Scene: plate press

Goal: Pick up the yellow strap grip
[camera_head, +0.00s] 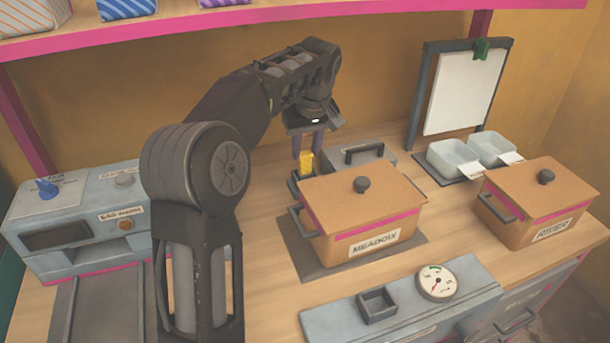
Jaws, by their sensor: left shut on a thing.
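The yellow strap grip (306,164) is a small upright yellow piece behind the left part of the box labelled MEADOW (362,210). My left gripper (308,152) reaches over from the left with its fingers pointing down. It is shut on the yellow strap grip. The lower end of the grip is close to the box's back left corner, and I cannot tell what it touches there. My right gripper is not in view.
A grey block with a dark handle (364,154) stands behind the MEADOW box. A second lidded box (536,203) and white trays (453,158) are at right. A grey machine (78,228) stands at left. A gauge (437,283) is in front.

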